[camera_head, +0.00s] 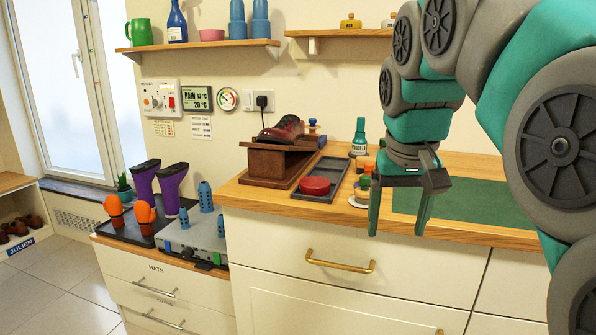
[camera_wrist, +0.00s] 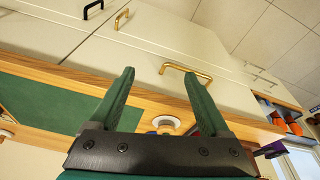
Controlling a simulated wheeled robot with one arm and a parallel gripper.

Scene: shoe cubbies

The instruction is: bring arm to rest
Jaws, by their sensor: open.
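My gripper (camera_head: 401,215) hangs from my arm at the right of the head view, its two green fingers apart and pointing down. Nothing is between the fingers. It is in front of the wooden counter's front edge, near the green mat (camera_head: 466,204). In the wrist view my gripper (camera_wrist: 164,84) is also open and empty, with the cabinet front and its brass handle (camera_wrist: 186,69) beyond the fingertips.
The counter (camera_head: 262,197) holds a brown shoe (camera_head: 284,129) on a wooden stand, a dark tray (camera_head: 338,172) with a red round item (camera_head: 315,186), and a green bottle (camera_head: 359,138). Purple boots (camera_head: 172,188) stand on the lower left cabinet. Floor at left is clear.

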